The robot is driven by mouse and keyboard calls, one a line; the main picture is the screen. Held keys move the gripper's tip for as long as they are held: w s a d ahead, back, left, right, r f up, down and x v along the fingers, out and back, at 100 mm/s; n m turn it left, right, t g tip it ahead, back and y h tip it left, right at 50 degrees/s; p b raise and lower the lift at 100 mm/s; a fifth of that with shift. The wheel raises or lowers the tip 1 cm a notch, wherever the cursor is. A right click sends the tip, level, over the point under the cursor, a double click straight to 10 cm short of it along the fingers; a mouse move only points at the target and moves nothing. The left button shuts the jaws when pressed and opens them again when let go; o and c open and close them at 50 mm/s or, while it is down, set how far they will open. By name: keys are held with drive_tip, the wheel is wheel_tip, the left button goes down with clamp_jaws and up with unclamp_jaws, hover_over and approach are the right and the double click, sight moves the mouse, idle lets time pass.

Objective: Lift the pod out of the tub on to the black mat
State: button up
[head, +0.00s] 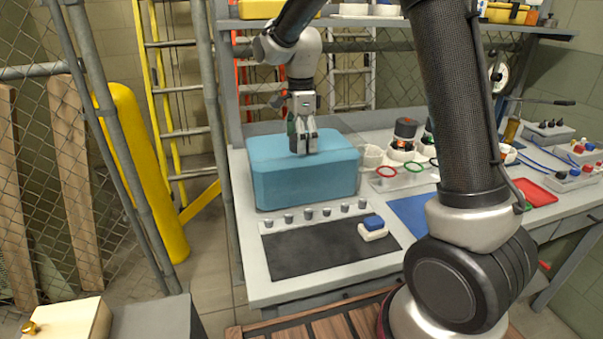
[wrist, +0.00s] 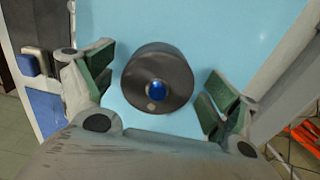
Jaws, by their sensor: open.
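The pod (wrist: 157,78) is a dark grey round body with a blue button in its middle. In the wrist view it lies against the pale blue of the tub, between my open fingers. My gripper (wrist: 160,88) has a green-padded finger on either side of it, with a gap on each side. The black mat (head: 320,252) lies flat on the bench in front of the tub.
A row of small grey pegs (head: 325,212) stands between tub and mat. A white and blue block (head: 373,228) sits at the mat's right edge. A blue mat (head: 412,214), rings and a red tray (head: 535,192) lie to the right. A shelf (head: 400,22) runs above the bench.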

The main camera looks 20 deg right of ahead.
wheel_tip(320, 180, down, 4)
drive_tip(key=shift+d+f, duration=0.1)
drive_tip(key=shift+d, duration=0.05)
drive_tip(key=c, duration=1.7)
drive_tip(key=shift+s+r, duration=0.1)
drive_tip(key=shift+r, duration=13.5)
